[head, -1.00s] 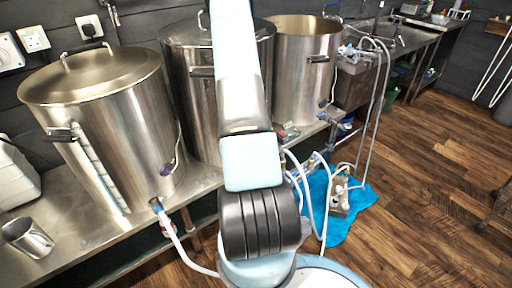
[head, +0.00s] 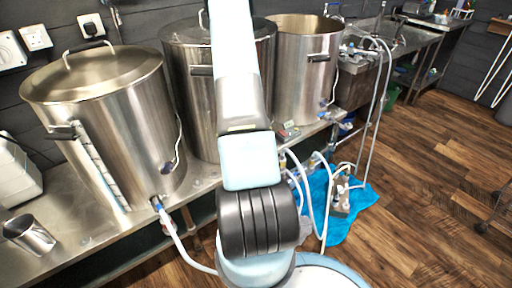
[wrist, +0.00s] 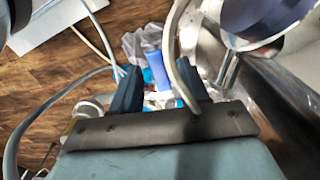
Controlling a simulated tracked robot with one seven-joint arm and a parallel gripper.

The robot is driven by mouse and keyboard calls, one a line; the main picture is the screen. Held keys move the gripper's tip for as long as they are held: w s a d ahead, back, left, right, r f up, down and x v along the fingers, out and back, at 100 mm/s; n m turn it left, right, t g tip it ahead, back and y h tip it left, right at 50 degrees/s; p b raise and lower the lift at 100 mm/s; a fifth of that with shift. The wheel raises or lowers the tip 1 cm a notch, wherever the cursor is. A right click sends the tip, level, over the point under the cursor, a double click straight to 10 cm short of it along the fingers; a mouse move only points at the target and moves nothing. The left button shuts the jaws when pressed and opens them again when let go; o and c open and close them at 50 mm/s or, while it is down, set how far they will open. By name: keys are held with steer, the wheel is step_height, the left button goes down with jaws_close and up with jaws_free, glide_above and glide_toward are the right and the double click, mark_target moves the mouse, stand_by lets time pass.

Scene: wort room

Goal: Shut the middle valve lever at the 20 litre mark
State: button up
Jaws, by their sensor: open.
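The middle steel kettle (head: 190,95) stands behind my arm in the head view, and its valve lever is hidden or too small to tell there. In the wrist view my gripper (wrist: 158,80) is open, its two dark blue fingers apart. A bright blue piece (wrist: 157,70) shows between and beyond the fingertips; it looks like a valve lever, but I cannot tell whether they touch it. A pale hose (wrist: 180,75) passes close by the right finger. I cannot read any 20 litre mark. My gripper is hidden behind my arm in the head view.
The left kettle (head: 120,125) has a valve with a hose (head: 175,235). The right kettle (head: 295,80) stands on the same steel bench (head: 85,230). A pump (head: 340,197) and hoses lie on a blue cloth (head: 345,226) on the floor. Free wooden floor lies to the right.

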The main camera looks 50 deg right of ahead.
step_height(320, 180, up, 14)
steer(key=shift+f, duration=0.2)
stand_by(0.4)
steer(key=shift+c, duration=0.3)
